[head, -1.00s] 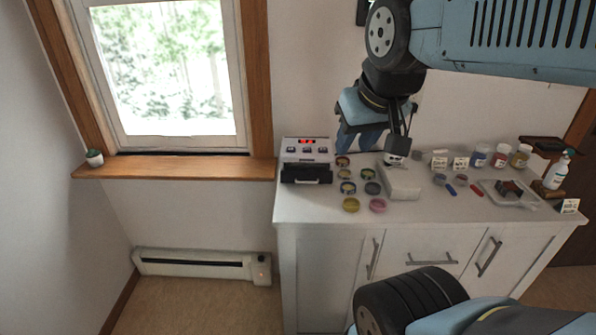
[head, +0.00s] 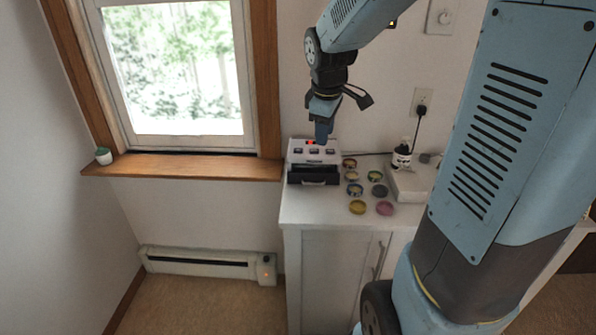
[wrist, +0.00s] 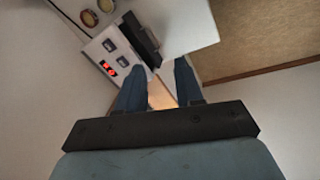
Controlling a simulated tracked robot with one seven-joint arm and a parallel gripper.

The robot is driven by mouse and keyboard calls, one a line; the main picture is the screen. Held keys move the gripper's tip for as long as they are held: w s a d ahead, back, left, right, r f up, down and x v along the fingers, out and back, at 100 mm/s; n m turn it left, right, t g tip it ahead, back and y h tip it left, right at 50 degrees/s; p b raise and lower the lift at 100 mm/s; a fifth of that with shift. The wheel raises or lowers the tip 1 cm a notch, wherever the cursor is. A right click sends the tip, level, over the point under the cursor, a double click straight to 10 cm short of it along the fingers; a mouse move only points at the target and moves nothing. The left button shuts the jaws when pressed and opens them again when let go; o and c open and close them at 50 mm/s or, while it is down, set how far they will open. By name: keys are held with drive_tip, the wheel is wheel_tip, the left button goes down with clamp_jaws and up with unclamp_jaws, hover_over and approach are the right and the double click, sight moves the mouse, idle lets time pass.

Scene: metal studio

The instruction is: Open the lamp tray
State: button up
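The lamp unit (head: 301,158) is a small white box with a lit red display and several dark buttons on its sloped top. It stands at the left end of the white cabinet top. Its black tray (head: 301,174) is at the front, with a handle on it, and looks shut. My gripper (head: 323,141) hangs above the unit, partly in front of its back and display in the head view. In the wrist view, the fingers of my gripper (wrist: 158,68) are apart with nothing between them. The unit (wrist: 96,49) and black tray (wrist: 139,38) lie just beyond the fingertips.
Several small round jars (head: 357,207) stand to the right of the unit. A white box (head: 408,186) and a dark bottle (head: 402,157) are further right. A wooden window sill (head: 195,168) is to the left. My arm hides the cabinet's right part.

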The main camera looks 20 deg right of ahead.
sight(312, 175)
drive_tip(key=w+f+n, duration=0.1)
drive_tip(key=w+f, duration=0.2)
drive_tip(key=f, duration=0.3)
drive_tip(key=w+f+n, duration=0.1)
drive_tip(key=w+f, duration=0.2)
drive_tip(key=f, duration=0.4)
drive_tip(key=w+f+n+g, duration=0.1)
drive_tip(key=w+f+n, duration=0.1)
drive_tip(key=f, duration=0.5)
drive_tip(key=shift+w+d+f, duration=0.15)
drive_tip(key=shift+w, duration=0.25)
drive_tip(key=shift+w+d+f, duration=0.1)
drive_tip(key=shift+w+d, duration=0.05)
drive_tip(key=shift+w, duration=0.25)
clamp_jaws()
drive_tip(key=shift+w+r, duration=0.15)
drive_tip(key=shift+r, duration=0.05)
